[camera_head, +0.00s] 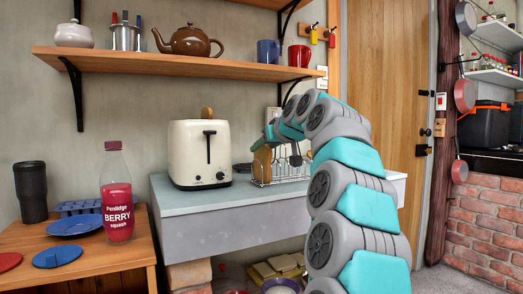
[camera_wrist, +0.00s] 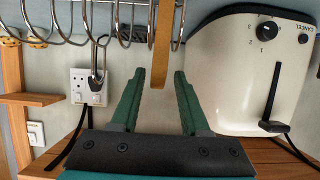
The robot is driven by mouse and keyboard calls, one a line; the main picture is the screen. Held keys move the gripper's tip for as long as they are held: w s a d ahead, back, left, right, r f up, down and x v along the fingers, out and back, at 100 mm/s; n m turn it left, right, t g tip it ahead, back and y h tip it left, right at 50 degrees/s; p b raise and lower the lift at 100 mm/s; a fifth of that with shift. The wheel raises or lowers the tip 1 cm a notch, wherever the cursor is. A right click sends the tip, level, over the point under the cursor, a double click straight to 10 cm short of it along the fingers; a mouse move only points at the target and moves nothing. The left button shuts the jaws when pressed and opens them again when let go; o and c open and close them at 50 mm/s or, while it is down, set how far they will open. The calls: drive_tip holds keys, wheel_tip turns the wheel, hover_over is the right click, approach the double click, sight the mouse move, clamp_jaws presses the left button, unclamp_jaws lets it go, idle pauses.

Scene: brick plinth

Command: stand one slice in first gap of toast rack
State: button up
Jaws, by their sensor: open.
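The wire toast rack (camera_head: 285,179) stands on the grey-blue top right of the toaster, partly hidden by my arm. Its loops (camera_wrist: 87,22) cross the top of the wrist view. A brown slice (camera_head: 262,160) stands upright at the rack's left end. In the wrist view the slice (camera_wrist: 162,40) shows edge-on among the loops at the toaster end. My gripper (camera_wrist: 160,74) is open, with the slice's near edge between its green fingertips and a gap on each side. Another slice (camera_head: 207,113) pokes out of the cream toaster (camera_head: 200,150).
The toaster (camera_wrist: 235,75) stands close beside my right finger in the wrist view. A wall socket (camera_wrist: 88,87) and cables lie beyond the rack. A shelf (camera_head: 180,62) with a teapot and mugs hangs above. A berry squash bottle (camera_head: 117,200) stands at the left.

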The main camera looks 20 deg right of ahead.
drive_tip(key=v, duration=1)
drive_tip(key=shift+s, duration=0.25)
drive_tip(key=shift+r, duration=0.1)
